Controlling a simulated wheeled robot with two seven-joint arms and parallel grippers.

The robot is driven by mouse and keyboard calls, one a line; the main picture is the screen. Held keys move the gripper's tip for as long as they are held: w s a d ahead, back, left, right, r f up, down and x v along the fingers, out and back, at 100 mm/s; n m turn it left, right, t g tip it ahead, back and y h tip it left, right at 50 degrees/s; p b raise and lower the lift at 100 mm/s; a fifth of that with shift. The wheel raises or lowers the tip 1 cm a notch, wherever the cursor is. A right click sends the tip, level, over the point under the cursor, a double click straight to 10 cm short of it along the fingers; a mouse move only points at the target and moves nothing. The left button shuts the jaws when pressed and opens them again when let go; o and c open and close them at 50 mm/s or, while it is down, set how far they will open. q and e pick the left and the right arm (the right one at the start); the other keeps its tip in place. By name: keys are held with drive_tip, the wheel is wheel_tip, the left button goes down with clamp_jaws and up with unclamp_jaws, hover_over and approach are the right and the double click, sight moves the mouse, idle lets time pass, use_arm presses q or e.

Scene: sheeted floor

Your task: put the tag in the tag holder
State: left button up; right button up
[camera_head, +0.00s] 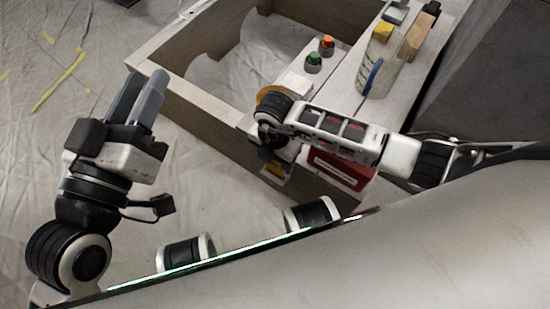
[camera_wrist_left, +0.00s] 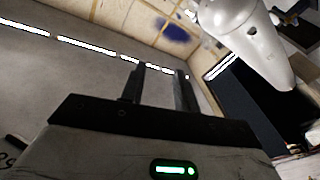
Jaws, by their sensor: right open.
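A red-framed panel with a pale inside (camera_head: 341,168), perhaps the tag or its holder, shows at the near end of the wooden bench, below my right forearm. I cannot tell which it is. My right gripper (camera_head: 277,155) is at the bench's near corner, just left of the red panel; its wrist hides most of its fingers. It is open, and I cannot see whether it touches anything. My left gripper (camera_head: 147,84) is open and empty above the floor, left of the bench. Its two fingers stand apart in the left wrist view (camera_wrist_left: 158,82).
The wooden bench frame (camera_head: 195,112) has an open bay at left.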

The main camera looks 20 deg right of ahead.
wheel_tip(320, 180, up, 7)
drive_tip(key=p, duration=0.2)
drive_tip(key=shift+p, duration=0.3)
use_arm(q)
drive_tip(key=shift+s+d+f+n+g+y, duration=0.1)
drive_tip(key=shift+s+f+n+g+y, duration=0.2)
drive_tip(key=shift+s+f+g, duration=0.4)
drive_tip(key=shift+s+f+n+g+y, duration=0.25)
drive_tip(key=shift+f+g, duration=0.25)
drive_tip(key=shift+f, duration=0.4)
use_arm(e)
drive_tip(key=shift+r, duration=0.55)
use_arm(q)
drive_tip(key=shift+w, duration=0.1)
